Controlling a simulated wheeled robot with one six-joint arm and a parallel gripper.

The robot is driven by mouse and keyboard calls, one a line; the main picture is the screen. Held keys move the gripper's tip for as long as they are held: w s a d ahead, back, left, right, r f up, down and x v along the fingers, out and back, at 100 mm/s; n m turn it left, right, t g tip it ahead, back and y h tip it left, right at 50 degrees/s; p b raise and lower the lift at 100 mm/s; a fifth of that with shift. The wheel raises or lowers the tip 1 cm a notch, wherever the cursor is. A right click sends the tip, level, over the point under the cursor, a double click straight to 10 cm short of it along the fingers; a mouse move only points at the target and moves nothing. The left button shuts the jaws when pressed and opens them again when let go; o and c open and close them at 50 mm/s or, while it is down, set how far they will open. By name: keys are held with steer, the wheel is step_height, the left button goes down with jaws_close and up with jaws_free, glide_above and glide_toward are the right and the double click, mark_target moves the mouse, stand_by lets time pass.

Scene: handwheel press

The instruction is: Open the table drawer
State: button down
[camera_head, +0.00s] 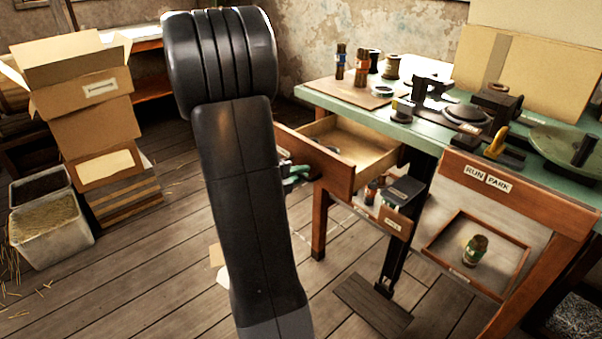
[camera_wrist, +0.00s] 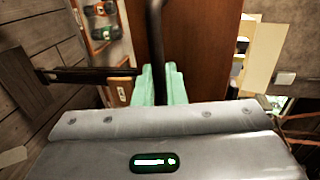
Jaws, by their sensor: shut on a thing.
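My gripper (camera_head: 297,173) is at the drawer front, partly hidden behind my dark arm in the head view. In the wrist view its two green fingers (camera_wrist: 160,75) are shut on the dark drawer handle (camera_wrist: 156,45), a bar that runs between them.
The green tabletop (camera_head: 400,132) carries bottles, spools and press parts. Stacked cardboard boxes (camera_head: 90,120) and a bin (camera_head: 48,232) stand left. Plank floor between is mostly clear.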

steer(key=c, duration=1.6)
jaws_free()
steer(key=shift+c, duration=0.2)
steer(key=p+v, duration=0.2)
steer(key=v, duration=1.1)
steer(key=shift+s+a, duration=0.2)
steer(key=shift+a, duration=0.15)
steer(key=b+x, duration=0.2)
steer(key=x, duration=1.1)
steer(key=shift+w+d, duration=0.25)
steer(key=shift+d, duration=0.1)
